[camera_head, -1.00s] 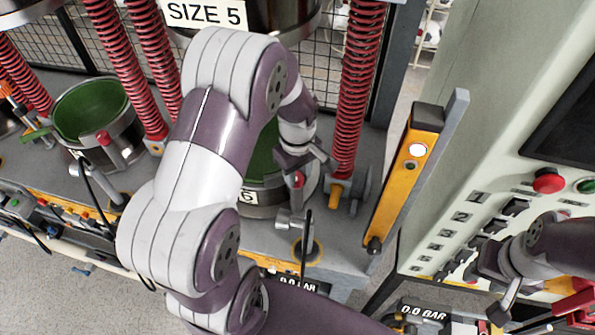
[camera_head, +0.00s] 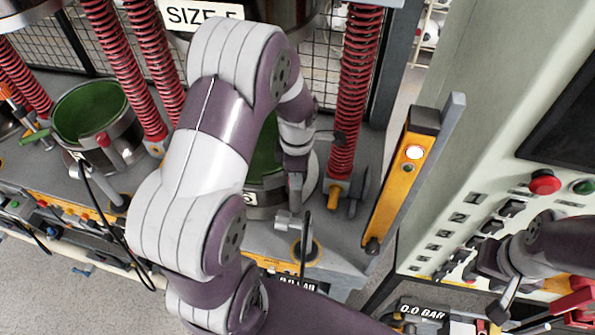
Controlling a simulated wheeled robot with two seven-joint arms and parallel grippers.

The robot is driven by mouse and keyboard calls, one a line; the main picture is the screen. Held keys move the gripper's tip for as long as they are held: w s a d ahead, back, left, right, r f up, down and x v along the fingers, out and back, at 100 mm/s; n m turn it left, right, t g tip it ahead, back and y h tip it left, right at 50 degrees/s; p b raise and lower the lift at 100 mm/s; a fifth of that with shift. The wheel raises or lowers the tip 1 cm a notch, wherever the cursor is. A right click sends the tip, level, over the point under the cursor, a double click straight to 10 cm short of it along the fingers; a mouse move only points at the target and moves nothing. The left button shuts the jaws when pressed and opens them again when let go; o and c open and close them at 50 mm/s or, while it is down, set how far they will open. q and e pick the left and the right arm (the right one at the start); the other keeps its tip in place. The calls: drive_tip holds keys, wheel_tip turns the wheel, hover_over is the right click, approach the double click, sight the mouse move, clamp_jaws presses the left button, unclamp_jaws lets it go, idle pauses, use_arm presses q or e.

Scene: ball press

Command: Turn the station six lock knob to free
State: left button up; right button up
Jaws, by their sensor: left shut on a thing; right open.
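The station six mould (camera_head: 265,200) is a metal ring with a green inside and a label marked 6, mostly behind my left arm. Its red lock knob, on the front right of the ring, is now hidden behind my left gripper (camera_head: 296,190). That gripper points down and is shut at the knob's place, so it appears to hold the knob. The knob's angle cannot be seen. My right gripper (camera_head: 497,288) is open at the lower right, in front of the control panel, away from the mould.
A red spring column (camera_head: 357,95) stands just right of the mould. A yellow post (camera_head: 402,185) with a lit white button is further right. The control panel (camera_head: 440,150) fills the right side. Another green mould (camera_head: 95,115) with a red knob sits at the left.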

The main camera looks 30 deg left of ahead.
use_arm(q)
drive_tip(key=shift+n, duration=0.5)
idle(0.3)
drive_tip(key=o, duration=1)
drive_tip(key=shift+o, duration=0.2)
drive_tip(key=shift+s, duration=0.1)
drive_tip(key=shift+r, duration=0.15)
